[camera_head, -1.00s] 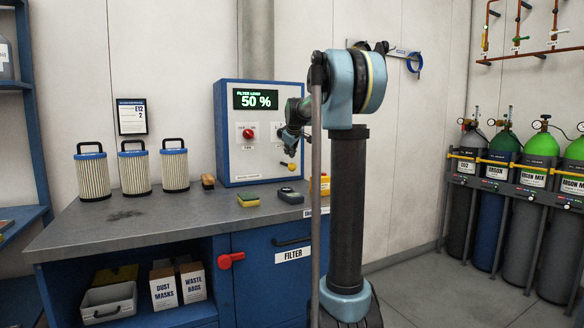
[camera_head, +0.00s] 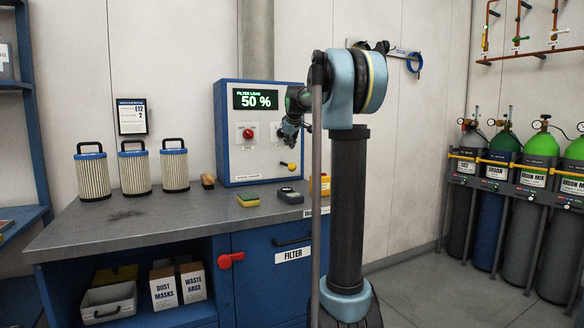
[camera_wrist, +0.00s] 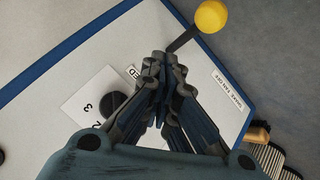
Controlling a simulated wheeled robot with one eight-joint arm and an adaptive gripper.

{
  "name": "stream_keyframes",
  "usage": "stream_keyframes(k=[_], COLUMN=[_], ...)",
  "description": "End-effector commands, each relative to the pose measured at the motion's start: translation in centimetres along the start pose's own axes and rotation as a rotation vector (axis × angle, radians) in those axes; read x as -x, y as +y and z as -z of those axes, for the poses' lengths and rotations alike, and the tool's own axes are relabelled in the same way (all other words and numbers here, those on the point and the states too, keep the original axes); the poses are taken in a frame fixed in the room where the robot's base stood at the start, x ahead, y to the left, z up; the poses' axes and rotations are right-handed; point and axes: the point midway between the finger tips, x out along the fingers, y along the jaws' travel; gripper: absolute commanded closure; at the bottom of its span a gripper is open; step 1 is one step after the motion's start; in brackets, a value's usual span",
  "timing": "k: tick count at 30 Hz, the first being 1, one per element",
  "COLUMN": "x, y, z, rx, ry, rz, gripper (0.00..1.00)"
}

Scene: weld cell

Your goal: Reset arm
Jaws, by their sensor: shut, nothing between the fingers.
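My gripper (camera_head: 291,141) is in front of the right part of the blue-edged control box (camera_head: 222,150), above its yellow-knobbed lever. In the wrist view my gripper (camera_wrist: 163,62) is shut with its fingertips together and nothing between them. Behind it are the box's white face (camera_wrist: 60,75), a black dial partly hidden by a finger, and the lever's yellow ball (camera_wrist: 211,16). The fingertips overlap the lever's rod in that view; I cannot tell the gap. In the head view the lever (camera_head: 291,166) shows clear below the gripper.
The box's display (camera_head: 256,99) reads 50 %. Several things stand on the grey bench (camera_head: 150,224): filter cartridges (camera_head: 134,172), a brush (camera_head: 208,181), a sponge (camera_head: 248,200) and a dark device (camera_head: 290,196). Gas cylinders (camera_head: 495,200) stand at the right wall.

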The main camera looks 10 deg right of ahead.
Motion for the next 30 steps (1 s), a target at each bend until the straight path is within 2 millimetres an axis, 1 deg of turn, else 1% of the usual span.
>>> stream_keyframes(k=[7,11,14,17,21,26,30], x=[0.1,1.0,2.3,4.0,6.1,8.2,9.8], y=[-0.1,-1.3,-3.3,-5.9,-9.8,-14.4,-18.6], z=[-0.1,-1.4,-3.6,-6.4,-10.6,-15.4,-19.8], rx=[-0.002,-0.024,-0.062,-0.111,-0.180,-0.260,-0.329], ry=[-0.001,-0.014,-0.037,-0.067,-0.113,-0.168,-0.218], rz=[0.001,0.013,0.033,0.058,0.091,0.125,0.151], gripper=[1.00,1.00,1.00,1.00,1.00,1.00,1.00])
